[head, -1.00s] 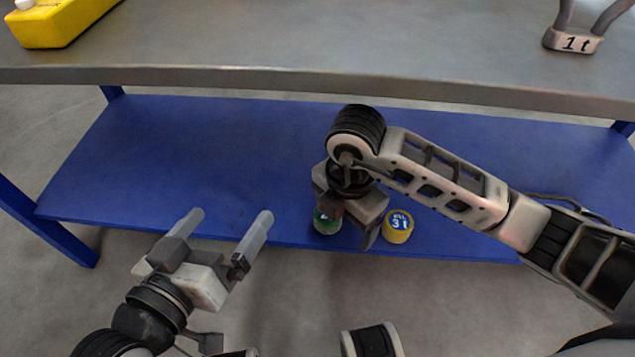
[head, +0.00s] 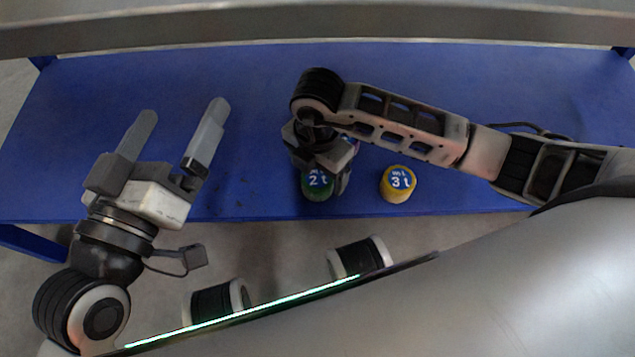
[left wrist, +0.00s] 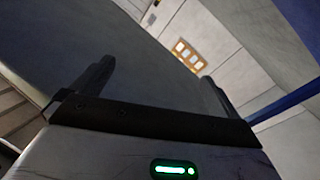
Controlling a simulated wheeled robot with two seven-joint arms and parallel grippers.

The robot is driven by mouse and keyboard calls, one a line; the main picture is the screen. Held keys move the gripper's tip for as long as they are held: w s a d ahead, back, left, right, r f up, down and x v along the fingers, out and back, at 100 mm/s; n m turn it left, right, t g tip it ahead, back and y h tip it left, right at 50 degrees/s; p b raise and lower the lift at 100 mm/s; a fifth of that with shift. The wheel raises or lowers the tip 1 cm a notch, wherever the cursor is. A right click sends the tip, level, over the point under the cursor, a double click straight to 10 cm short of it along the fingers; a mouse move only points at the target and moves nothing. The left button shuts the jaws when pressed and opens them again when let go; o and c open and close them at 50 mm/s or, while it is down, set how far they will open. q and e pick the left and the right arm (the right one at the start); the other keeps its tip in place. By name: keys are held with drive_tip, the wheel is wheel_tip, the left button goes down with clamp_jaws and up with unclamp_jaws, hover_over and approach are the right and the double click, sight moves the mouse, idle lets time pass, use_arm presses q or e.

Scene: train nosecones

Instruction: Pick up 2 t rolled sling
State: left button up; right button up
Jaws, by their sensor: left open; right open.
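The 2 t rolled sling (head: 317,184) is a green roll with a "2 t" label, on the blue lower shelf near its front edge. My right gripper (head: 335,178) is open and points down right at the green roll, hiding part of it. I cannot tell whether its fingers touch the roll. My left gripper (head: 181,134) is open and empty, to the left of the roll, with its fingers pointing toward the back of the shelf. The left wrist view shows its two fingers (left wrist: 157,82) apart with nothing between them.
A yellow roll labelled "3 t" (head: 397,184) stands just right of the green one. The blue shelf (head: 250,110) is otherwise largely clear. The grey tabletop edge (head: 300,25) runs above it along the back of the view.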

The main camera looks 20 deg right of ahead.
sight(318, 177)
drive_tip(key=shift+f, duration=0.4)
drive_tip(key=f+b, duration=0.3)
drive_tip(key=f, duration=0.1)
drive_tip(key=shift+w+d, duration=0.1)
drive_tip(key=shift+w, duration=0.2)
drive_tip(key=shift+f, duration=0.2)
use_arm(q)
wheel_tip(318, 177, up, 6)
drive_tip(key=w+m+t+h, duration=0.1)
drive_tip(key=m+t+h, duration=0.2)
drive_tip(key=m, duration=0.2)
drive_tip(key=shift+a, duration=0.3)
use_arm(e)
drive_tip(key=c, duration=1.2)
use_arm(q)
drive_tip(key=shift+w, duration=0.15)
use_arm(e)
drive_tip(key=shift+r, duration=0.1)
